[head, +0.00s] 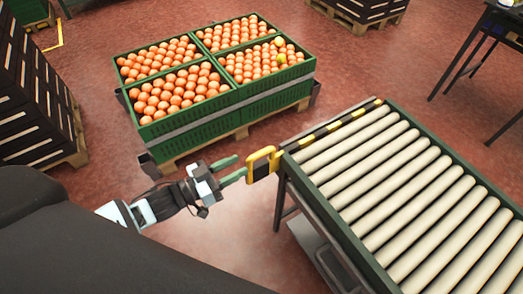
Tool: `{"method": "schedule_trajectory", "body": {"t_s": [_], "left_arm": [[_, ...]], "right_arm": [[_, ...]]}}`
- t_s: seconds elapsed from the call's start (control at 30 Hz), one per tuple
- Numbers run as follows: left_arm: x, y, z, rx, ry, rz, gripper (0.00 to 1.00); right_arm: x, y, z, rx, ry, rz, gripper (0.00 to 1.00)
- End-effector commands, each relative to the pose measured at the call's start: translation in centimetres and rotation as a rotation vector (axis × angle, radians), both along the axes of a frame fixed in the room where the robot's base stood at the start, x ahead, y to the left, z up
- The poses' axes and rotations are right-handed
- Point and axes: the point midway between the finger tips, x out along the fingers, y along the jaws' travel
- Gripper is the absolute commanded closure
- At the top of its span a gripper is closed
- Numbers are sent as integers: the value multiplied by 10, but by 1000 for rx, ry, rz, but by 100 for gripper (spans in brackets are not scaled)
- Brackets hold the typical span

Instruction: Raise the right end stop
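A yellow loop handle (262,162) sticks out at the near left corner of the roller conveyor (400,190). It sits at the end of a yellow-and-black striped bar (332,126) that runs along the conveyor's far end. The bar lies low, close to the rollers' level. My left gripper (243,167) is just left of the handle. Its two green-grey fingers are spread apart and point at the handle. The lower fingertip is very close to the handle; I cannot tell whether it touches. Nothing shows between the fingers. My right gripper is not in view.
Green crates (190,119) full of oranges stand on a pallet behind my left gripper. Dark stacked crates (30,90) stand at the left. A dark-legged table (485,45) is at the upper right. The red floor between the pallet and conveyor is clear.

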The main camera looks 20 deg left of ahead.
Motion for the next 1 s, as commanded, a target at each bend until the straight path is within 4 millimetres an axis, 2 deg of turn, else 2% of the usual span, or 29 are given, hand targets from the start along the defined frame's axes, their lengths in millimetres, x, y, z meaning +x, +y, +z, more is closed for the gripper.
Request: {"method": "schedule_trajectory", "body": {"t_s": [0.17,0.53,0.7,0.97,1.0], "left_arm": [[14,-10,1,-2,-2,2,62],[53,-42,0,0,-2,1,62],[60,-47,1,0,-1,1,62],[61,-48,0,0,0,2,62],[61,-48,0,0,0,2,67]], "right_arm": [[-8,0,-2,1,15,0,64],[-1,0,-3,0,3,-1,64],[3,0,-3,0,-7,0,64],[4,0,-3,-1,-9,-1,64],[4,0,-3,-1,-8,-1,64]]}}
